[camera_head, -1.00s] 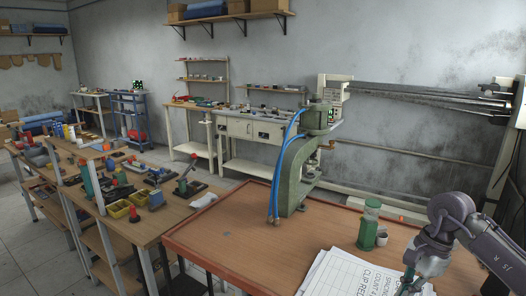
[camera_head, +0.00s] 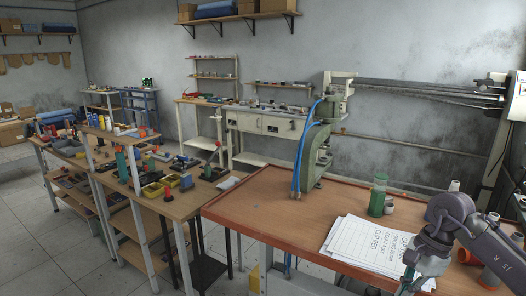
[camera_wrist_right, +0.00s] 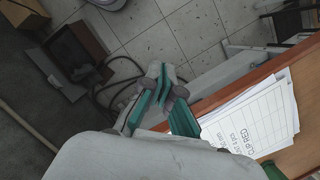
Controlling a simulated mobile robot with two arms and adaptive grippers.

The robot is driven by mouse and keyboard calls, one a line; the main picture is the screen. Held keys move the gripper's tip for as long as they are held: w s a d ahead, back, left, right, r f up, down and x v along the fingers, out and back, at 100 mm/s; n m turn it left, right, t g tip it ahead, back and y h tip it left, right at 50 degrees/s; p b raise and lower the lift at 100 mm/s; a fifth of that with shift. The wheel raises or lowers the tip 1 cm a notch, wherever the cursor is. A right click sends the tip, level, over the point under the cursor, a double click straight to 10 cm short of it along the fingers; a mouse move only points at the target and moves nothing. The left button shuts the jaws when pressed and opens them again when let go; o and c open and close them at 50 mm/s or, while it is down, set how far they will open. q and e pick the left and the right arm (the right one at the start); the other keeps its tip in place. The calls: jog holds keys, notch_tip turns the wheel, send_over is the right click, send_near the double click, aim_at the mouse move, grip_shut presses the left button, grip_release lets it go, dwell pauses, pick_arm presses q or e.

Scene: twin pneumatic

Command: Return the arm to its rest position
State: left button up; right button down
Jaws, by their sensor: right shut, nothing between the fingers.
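My right arm comes in at the lower right of the head view, and its gripper (camera_head: 408,280) hangs at the front edge of the wooden-topped bench (camera_head: 270,212). In the right wrist view the green-padded fingers (camera_wrist_right: 158,90) are shut with nothing between them. They point past the bench edge over the tiled floor. The stack of printed sheets (camera_head: 362,243) lies on the bench beside the gripper; it also shows in the right wrist view (camera_wrist_right: 250,118). My left gripper is not in view.
A green press (camera_head: 316,150) with blue hoses stands on the bench. A green bottle (camera_head: 378,196) and small cups stand behind the papers. An orange-rimmed roll (camera_head: 468,256) lies near my right arm. A tool bench (camera_head: 150,215) stands to the left, with tiled floor in front.

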jog(key=w+a+f+m+t+y, duration=0.35)
jog(key=a+f+m+y, duration=0.75)
jog(key=a, duration=0.4)
jog(key=d+f+m+t+h, duration=0.3)
jog(key=f+m+t, duration=0.2)
jog(key=f+m, duration=0.65)
jog(key=d+f+m+t+h, duration=0.25)
jog(key=f+m+t, duration=0.25)
jog(key=f+m, duration=0.6)
jog(key=s+d+f+m+g+h, duration=0.25)
jog(key=s+f+m, duration=0.35)
jog(key=s+f, duration=0.3)
jog(key=s+d+f+m+g+h, duration=0.1)
jog(key=s+d+f+m+h, duration=0.1)
jog(key=s+f+m+h, duration=0.35)
jog(key=s+f+m+g, duration=0.2)
jog(key=s+f+m, duration=0.1)
jog(key=s, duration=0.8)
jog(key=s+a+f+m+g, duration=0.1)
jog(key=s+f, duration=0.4)
jog(key=s, duration=0.6)
jog(key=s+a+f+m+g, duration=0.1)
jog(key=s+f+m+g, duration=0.3)
jog(key=s, duration=0.7)
jog(key=shift+a+f+m+g, duration=0.15)
jog(key=shift+f+m+g, duration=0.15)
jog(key=shift+f+g, duration=0.3)
